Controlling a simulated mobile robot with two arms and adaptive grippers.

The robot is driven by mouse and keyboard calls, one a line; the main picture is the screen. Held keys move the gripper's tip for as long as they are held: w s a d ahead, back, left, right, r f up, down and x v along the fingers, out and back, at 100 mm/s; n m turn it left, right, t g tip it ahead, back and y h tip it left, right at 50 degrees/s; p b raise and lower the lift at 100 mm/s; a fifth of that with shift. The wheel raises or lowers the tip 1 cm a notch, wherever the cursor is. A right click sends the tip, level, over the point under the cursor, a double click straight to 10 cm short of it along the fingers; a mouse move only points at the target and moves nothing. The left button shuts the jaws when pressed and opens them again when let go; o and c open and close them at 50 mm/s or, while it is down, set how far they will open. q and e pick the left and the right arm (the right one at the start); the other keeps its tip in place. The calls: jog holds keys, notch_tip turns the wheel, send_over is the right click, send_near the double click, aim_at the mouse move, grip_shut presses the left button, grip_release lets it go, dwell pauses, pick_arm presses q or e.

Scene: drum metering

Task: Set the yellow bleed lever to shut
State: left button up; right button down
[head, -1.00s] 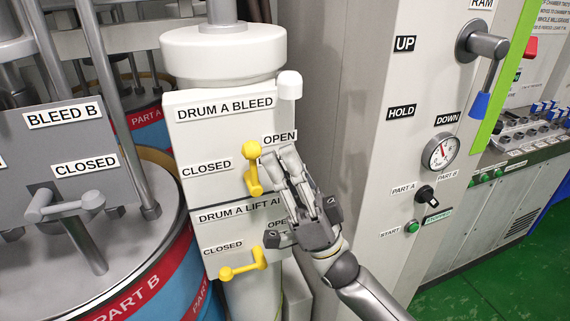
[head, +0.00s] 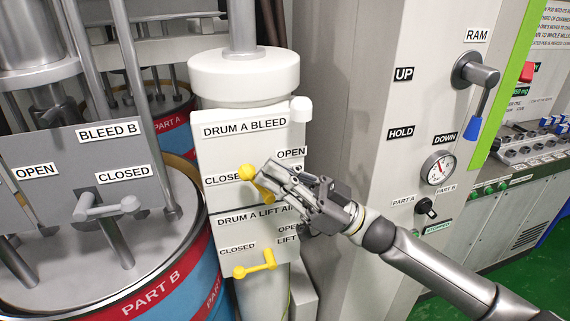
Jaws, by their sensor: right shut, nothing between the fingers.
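The yellow bleed lever (head: 257,184) is on the white panel marked DRUM A BLEED. Its round knob points up and to the left, over the end of the CLOSED label, and its lower end lies to the lower right. My right gripper (head: 270,178) is shut and empty. Its fingertips are at the right side of the lever, close to the knob, and appear to touch it; they hide part of the lever. The OPEN label (head: 291,153) is above the gripper. My left gripper is not in view.
A second yellow lever (head: 256,265), under DRUM A LIFT AIR, sits just below. A grey BLEED B panel (head: 70,150) with its own lever (head: 108,207) stands at left. The RAM control column (head: 400,80) is at right. A white stub (head: 300,109) juts from the panel's top right corner.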

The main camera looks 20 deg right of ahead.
aim_at(253, 182)
jog(key=a+h+p, duration=0.1)
jog(key=p, duration=0.1)
jog(key=a+n+g+h+p, duration=0.1)
jog(key=p, duration=0.1)
jog(key=a+n+g+h+p, duration=0.1)
jog(key=p, duration=0.1)
jog(key=shift+a+f+p, duration=0.25)
jog(key=shift+a+p, duration=0.05)
jog(key=shift+a, duration=0.05)
jog(key=shift+a+f, duration=0.95)
jog(key=shift+a, duration=0.1)
jog(key=shift+s+a+f, duration=0.1)
jog(key=shift+f, duration=0.05)
